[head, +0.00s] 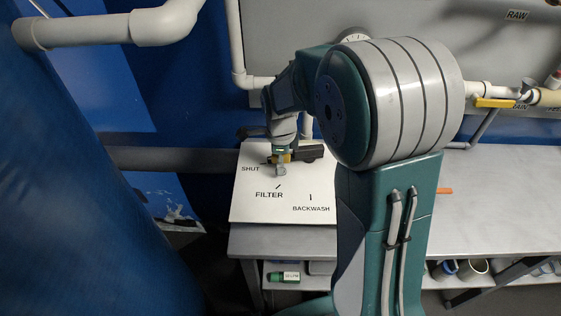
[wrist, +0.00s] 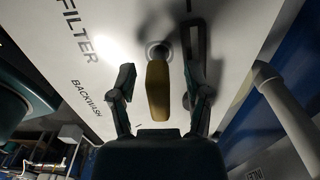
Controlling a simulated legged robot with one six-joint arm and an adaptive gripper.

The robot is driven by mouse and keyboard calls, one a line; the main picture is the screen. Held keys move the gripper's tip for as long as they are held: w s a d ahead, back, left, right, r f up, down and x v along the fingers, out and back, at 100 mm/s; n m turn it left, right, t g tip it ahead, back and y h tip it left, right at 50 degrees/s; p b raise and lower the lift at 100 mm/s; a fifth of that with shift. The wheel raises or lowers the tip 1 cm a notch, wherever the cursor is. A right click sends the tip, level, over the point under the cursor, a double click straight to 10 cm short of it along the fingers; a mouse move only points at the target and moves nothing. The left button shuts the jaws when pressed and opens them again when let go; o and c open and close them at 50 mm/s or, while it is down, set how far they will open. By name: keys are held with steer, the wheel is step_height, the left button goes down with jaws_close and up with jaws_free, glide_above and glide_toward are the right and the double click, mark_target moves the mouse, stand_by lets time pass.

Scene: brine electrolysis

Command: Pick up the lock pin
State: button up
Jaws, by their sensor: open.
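A yellow tapered piece with a round grey end, apparently the lock pin (wrist: 158,88), stands at the white selector panel (wrist: 95,25) in the wrist view. My gripper (wrist: 159,78) is open, with one finger on each side of the yellow piece and gaps showing on both sides. In the head view my gripper (head: 281,159) is low over the panel (head: 245,205), above the FILTER label.
A dark handle-like part (head: 310,151) lies just right of my gripper. The grey bench (head: 500,215) extends right, with a small orange object (head: 444,190) on it. A white pipe (wrist: 285,115) runs close on the right in the wrist view. A blue tank (head: 90,170) fills the left.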

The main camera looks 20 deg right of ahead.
jaws_close()
